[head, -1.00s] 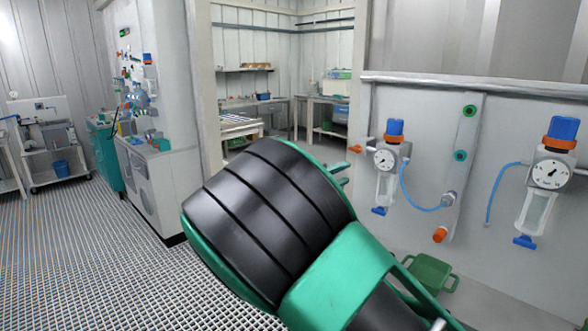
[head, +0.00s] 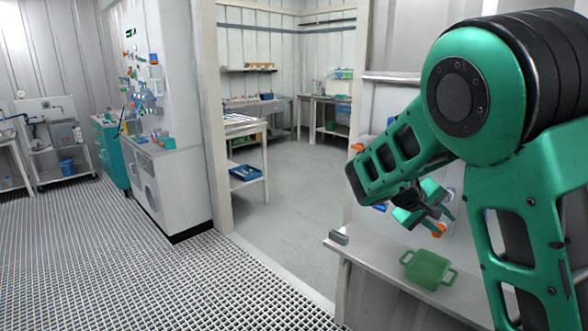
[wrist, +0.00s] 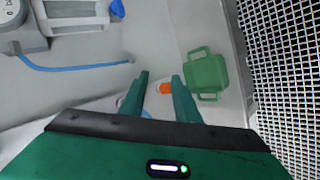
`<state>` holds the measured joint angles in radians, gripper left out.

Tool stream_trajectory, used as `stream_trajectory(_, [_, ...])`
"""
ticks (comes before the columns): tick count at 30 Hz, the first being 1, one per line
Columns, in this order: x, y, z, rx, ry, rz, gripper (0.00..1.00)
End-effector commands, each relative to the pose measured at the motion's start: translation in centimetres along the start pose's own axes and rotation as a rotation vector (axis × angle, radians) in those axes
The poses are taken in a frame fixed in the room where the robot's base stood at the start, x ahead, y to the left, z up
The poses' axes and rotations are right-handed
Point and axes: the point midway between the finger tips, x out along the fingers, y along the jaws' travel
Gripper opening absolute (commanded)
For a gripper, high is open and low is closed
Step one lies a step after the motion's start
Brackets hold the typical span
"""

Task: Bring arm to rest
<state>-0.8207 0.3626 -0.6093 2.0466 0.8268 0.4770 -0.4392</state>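My arm is green with black bands and fills the right of the head view. It is bent, with the forearm reaching left and my gripper (head: 440,211) hanging in front of the wall panel, above a grey bench. In the wrist view my gripper (wrist: 161,77) shows two green fingers, apart with nothing between them. The gripper is open and empty.
A green two-handled tray (head: 428,268) lies on the bench (head: 372,257) below my gripper; the tray also shows in the wrist view (wrist: 205,73). A blue hose (wrist: 75,67) runs along the panel. The grated floor (head: 150,270) at left is clear.

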Motion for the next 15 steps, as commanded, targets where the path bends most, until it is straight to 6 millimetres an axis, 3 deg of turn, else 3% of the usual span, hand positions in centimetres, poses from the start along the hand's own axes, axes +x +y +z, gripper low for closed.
stream_trajectory(1, [1.3, 0.7, 2.5, 0.046, -0.044, -0.062, 0.29])
stream_trajectory(6, [3.2, 1.3, 9.8, 0.178, -0.167, -0.249, 0.29])
stream_trajectory(11, [3.1, 1.3, 16.3, 0.3, -0.261, -0.407, 0.29])
stream_trajectory(15, [1.7, 1.0, 21.7, 0.4, -0.33, -0.528, 0.29])
